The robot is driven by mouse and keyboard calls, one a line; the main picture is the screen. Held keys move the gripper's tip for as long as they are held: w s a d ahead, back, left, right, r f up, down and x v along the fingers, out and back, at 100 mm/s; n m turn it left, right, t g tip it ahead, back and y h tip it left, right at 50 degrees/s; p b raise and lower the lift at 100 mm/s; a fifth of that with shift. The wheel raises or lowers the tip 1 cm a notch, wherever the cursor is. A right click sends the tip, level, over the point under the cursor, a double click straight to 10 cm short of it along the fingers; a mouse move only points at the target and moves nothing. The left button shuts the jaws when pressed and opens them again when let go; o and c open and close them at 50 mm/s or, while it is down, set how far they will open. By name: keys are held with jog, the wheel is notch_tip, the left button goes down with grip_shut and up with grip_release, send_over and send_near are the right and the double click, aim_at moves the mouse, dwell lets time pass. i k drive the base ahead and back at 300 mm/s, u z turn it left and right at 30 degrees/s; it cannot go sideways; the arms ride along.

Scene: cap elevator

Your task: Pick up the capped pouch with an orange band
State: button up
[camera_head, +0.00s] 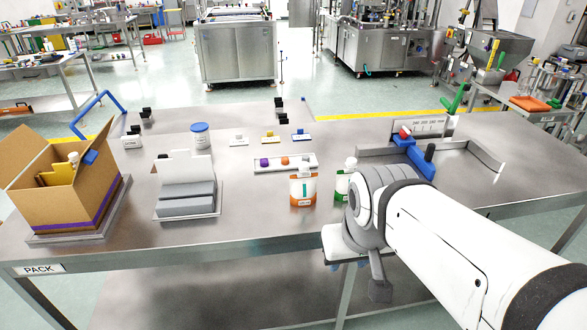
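The capped pouch with an orange band (303,190) stands upright near the front middle of the steel table, with a pale cap on top. A similar pouch with a green band (342,186) stands just to its right, partly hidden by my arm. My gripper (350,248) is at the table's front edge, to the right of and nearer than the orange-banded pouch, apart from it. Its fingers are mostly hidden by my wrist, so their opening does not show.
Behind the pouches lies a strip with coloured caps (285,162). A grey box stand (186,190) is left, and an open cardboard box (75,195) is far left. A blue-handled fixture (420,160) is at right. Bare table lies left of the orange-banded pouch.

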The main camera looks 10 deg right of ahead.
aim_at(303, 185)
jog(key=z, duration=0.05)
jog(key=i, duration=0.9)
jog(key=u, duration=0.05)
